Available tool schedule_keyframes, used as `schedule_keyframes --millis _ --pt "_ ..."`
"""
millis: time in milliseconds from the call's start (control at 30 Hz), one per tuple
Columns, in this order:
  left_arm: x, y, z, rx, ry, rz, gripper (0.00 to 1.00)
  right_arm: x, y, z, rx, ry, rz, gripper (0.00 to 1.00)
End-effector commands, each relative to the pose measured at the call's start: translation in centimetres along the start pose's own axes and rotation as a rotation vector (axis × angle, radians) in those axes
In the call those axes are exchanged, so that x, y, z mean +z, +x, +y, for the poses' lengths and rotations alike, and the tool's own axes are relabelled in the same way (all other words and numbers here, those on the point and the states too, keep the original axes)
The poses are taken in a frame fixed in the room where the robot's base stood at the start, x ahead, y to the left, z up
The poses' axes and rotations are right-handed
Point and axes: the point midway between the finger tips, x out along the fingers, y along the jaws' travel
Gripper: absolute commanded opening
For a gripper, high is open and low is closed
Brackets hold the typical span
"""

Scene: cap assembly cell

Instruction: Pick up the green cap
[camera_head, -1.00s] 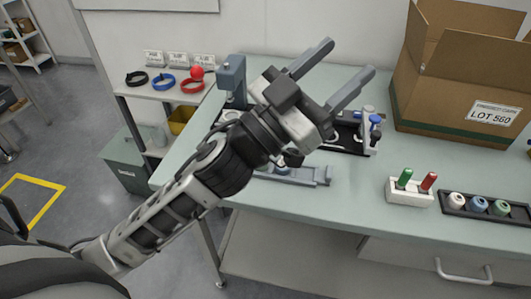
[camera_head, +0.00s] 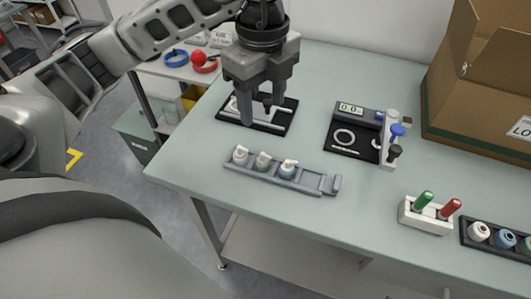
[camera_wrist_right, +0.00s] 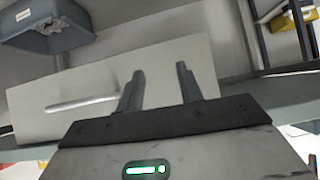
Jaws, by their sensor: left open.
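A green cap (camera_head: 527,246) is at the right edge of the head view, cut off by the frame, in a black tray (camera_head: 490,252) beside a blue cap (camera_head: 503,239) and a white cap (camera_head: 479,232). My left gripper (camera_head: 262,108) is open and points down over a black fixture plate (camera_head: 285,117), far to the left of the green cap. I see nothing between its fingers. My right gripper (camera_wrist_right: 160,88) shows only in the right wrist view. Its fingers are apart and empty, in front of a pale drawer front (camera_wrist_right: 50,112) with a handle.
A grey rail (camera_head: 313,180) holds several small white-topped bottles. A black station (camera_head: 345,152) with a display stands behind it. A white block (camera_head: 425,217) holds green and red pegs. A cardboard box (camera_head: 480,100) stands back right. The front middle tabletop is clear.

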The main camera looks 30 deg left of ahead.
Motion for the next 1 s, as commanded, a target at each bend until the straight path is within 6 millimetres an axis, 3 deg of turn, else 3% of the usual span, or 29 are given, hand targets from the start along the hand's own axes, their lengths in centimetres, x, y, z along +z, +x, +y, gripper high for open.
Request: schedule_keyframes --millis 100,300,633,767,1000 --pt "-0.2 3.2 0.2 0.009 0.005 0.006 0.56 0.7 0.4 -0.1 -0.004 0.000 -0.003 0.36" --pt "-0.3 7.2 0.1 0.006 0.005 0.009 0.56 0.6 0.7 -0.3 -0.012 0.000 0.008 0.36" --pt "-0.2 9.8 0.1 0.005 0.006 0.006 0.56 0.0 0.4 -0.3 -0.013 -0.003 0.015 0.36" --pt "-0.2 11.7 0.1 0.007 0.006 0.006 0.56 -0.2 0.1 -0.3 -0.012 -0.004 0.013 0.36" --pt "-0.2 14.2 0.0 0.002 0.008 0.006 0.56 0.7 0.3 -0.2 -0.010 -0.005 -0.005 0.36"
